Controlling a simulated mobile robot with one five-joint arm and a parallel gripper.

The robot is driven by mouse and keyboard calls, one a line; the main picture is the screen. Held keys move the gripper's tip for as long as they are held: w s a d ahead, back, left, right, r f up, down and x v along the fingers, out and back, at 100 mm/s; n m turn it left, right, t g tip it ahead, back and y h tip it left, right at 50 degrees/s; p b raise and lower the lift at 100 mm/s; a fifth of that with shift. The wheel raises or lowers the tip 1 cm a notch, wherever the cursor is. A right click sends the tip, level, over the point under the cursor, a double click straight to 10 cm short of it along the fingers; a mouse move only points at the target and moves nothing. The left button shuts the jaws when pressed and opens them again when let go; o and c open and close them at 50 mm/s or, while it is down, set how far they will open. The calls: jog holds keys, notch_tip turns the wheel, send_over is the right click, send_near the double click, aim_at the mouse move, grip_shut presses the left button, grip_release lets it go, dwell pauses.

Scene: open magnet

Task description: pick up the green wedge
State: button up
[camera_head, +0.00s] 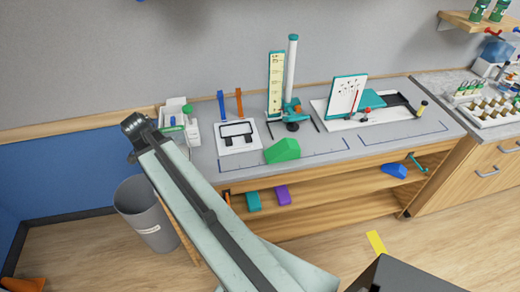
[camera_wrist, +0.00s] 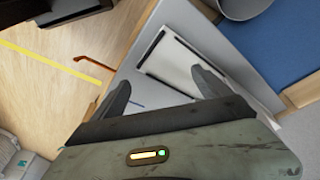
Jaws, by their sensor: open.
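The green wedge (camera_head: 283,151) lies on the grey bench top (camera_head: 330,153), near its front edge, in the head view. It does not show in the wrist view. My gripper (camera_wrist: 163,90) is open in the wrist view, with its two fingers apart and nothing seen held between them. A white flat thing on a grey surface shows beyond the fingers. In the head view my arm reaches up to the left end of the bench, left of the wedge; I cannot make out the fingers there.
A white board with a black frame (camera_head: 238,131) lies left of the wedge, and a column stand (camera_head: 291,80) rises behind it. A grey bin (camera_head: 146,216) stands at the left. The lower shelf holds a teal block (camera_head: 253,201), a purple block (camera_head: 283,194) and a blue block (camera_head: 394,170).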

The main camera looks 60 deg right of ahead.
jog(key=s+d+r+m+g, duration=0.15)
jog(key=s+d, duration=0.25)
jog(key=d, duration=0.4)
jog(key=s+d+f+m, duration=0.1)
jog(key=s+d+m, duration=0.2)
jog(key=s+d, duration=0.35)
jog(key=m+g, duration=0.1)
jog(key=m, duration=0.4)
send_near(286, 145)
jog(key=x, duration=0.5)
jog(key=shift+d+f+p, duration=0.15)
jog(key=shift+d+p, duration=0.15)
jog(key=shift+p, duration=0.05)
jog(key=b+x, duration=0.2)
jog(key=shift+f+b, duration=0.3)
jog(key=shift+f, duration=0.1)
jog(key=shift+g, duration=0.25)
jog(key=b+x, duration=0.5)
jog(key=shift+w+f, duration=0.15)
jog(key=shift+f, duration=0.1)
jog(key=shift+r, duration=0.2)
jog(key=c, duration=1.6)
